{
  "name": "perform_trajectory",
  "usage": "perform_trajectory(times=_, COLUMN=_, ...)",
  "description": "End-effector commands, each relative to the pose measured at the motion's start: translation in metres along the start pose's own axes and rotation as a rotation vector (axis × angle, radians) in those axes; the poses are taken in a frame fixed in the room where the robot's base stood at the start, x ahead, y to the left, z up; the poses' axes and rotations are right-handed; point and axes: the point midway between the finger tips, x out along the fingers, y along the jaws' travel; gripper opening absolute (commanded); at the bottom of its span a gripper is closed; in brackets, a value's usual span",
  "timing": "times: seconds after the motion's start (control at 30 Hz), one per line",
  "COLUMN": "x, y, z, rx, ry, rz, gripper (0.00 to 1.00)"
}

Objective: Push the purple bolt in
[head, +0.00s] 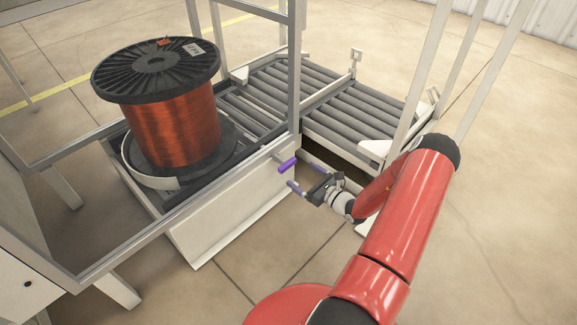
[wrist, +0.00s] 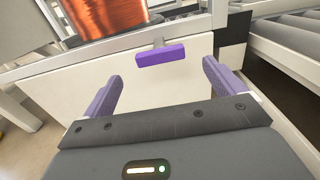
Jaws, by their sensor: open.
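The purple bolt (head: 287,166) sticks out from the white side panel of the roller conveyor frame, near its right corner. In the wrist view the bolt (wrist: 160,56) is a purple bar on a short grey stem, tilted slightly, ahead of the fingers. My gripper (head: 304,178) is beside the panel, apart from the bolt. In the wrist view my gripper (wrist: 159,85) is open, with one purple-padded finger on each side and nothing between them. The bolt lies beyond the fingertips, roughly midway between them. The stem's entry into the panel is partly hidden.
A large spool of copper wire (head: 172,132) with black flanges stands on the left conveyor. A second roller conveyor (head: 350,108) adjoins to the right, past a dark gap. Grey frame posts (head: 294,70) rise near the bolt. Open floor (head: 235,262) lies in front of the panel.

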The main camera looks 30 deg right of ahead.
Motion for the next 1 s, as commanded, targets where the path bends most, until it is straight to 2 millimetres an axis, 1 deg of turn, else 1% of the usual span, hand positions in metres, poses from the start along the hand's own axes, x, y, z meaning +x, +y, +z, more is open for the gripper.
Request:
perform_trajectory(times=0.03, x=0.009, y=0.001, z=-0.001, rx=0.000, ry=-0.001, rz=0.003, gripper=0.95)
perform_trajectory(times=0.2, x=0.037, y=0.001, z=-0.001, rx=0.000, ry=-0.002, rz=0.003, gripper=0.95)
perform_trajectory(times=0.3, x=0.051, y=0.001, z=-0.001, rx=0.000, ry=-0.002, rz=0.003, gripper=0.95)
perform_trajectory(times=0.4, x=0.061, y=0.001, z=-0.001, rx=0.001, ry=-0.001, rz=0.002, gripper=0.95)
perform_trajectory(times=0.53, x=0.066, y=0.000, z=0.000, rx=0.001, ry=-0.002, rz=0.002, gripper=0.95)
perform_trajectory(times=0.77, x=0.067, y=0.000, z=0.000, rx=0.002, ry=-0.001, rz=0.002, gripper=0.95)
perform_trajectory(times=1.0, x=0.067, y=0.000, z=0.000, rx=0.002, ry=-0.001, rz=0.002, gripper=0.63)
